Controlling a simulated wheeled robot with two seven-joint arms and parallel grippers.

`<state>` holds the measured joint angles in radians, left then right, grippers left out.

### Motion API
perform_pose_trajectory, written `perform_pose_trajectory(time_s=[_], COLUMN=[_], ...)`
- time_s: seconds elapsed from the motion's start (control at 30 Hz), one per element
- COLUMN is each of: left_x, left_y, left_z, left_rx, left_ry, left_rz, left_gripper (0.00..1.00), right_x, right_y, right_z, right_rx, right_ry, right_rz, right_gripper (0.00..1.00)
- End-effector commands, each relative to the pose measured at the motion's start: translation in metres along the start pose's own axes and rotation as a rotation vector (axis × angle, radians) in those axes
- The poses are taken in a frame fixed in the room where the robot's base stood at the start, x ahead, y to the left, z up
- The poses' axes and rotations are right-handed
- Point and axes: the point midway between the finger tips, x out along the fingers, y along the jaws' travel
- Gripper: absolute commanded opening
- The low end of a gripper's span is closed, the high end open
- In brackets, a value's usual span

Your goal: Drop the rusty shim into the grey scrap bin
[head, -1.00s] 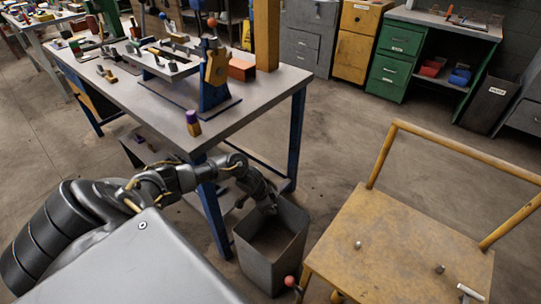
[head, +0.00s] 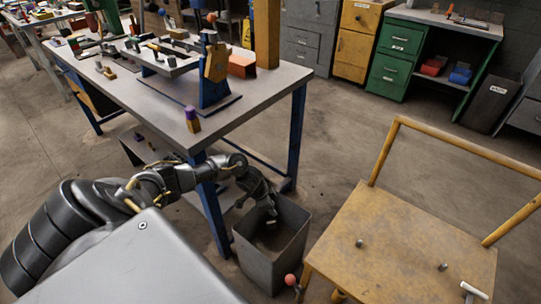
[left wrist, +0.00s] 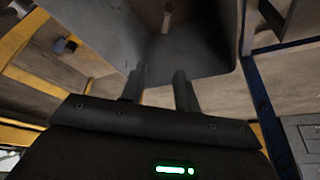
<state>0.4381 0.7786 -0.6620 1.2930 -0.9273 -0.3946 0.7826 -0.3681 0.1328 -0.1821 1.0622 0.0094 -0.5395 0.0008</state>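The grey scrap bin (head: 268,262) stands on the floor between the workbench and the wooden chair. My left gripper (head: 271,216) reaches down over the bin's open top. In the left wrist view its two fingers (left wrist: 160,88) are apart with nothing between them. A small brown piece, which looks like the rusty shim (left wrist: 167,14), shows against the bin's grey inside (left wrist: 185,50), away from the fingertips. I cannot tell from this view exactly how it rests. My right gripper is not in view.
The workbench (head: 150,95) stands at the left, its blue leg (head: 213,215) close to my left arm. The wooden chair (head: 405,240) is right of the bin, with small items on its seat. A green desk (head: 395,72) is at the back. Floor beyond the bin is open.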

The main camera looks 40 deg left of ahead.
Motion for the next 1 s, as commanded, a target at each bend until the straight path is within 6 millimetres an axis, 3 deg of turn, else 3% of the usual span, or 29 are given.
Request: perform_pose_trajectory(time_s=[0.37, 0.8, 1.0], left_x=[-0.004, -0.083, -0.104], left_y=[0.0, 0.0, 0.0], left_z=[0.0, -0.001, 0.0], left_rx=[0.0, 0.003, 0.0], left_ry=[0.0, 0.0, 0.0], left_rz=[0.0, -0.001, 0.0], left_gripper=[0.38, 0.38, 0.38], right_x=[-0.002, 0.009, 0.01], right_y=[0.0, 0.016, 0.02], right_z=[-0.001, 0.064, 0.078], right_rx=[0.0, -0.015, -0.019], right_ry=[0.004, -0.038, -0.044], right_rz=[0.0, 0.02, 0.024], right_gripper=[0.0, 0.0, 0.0])
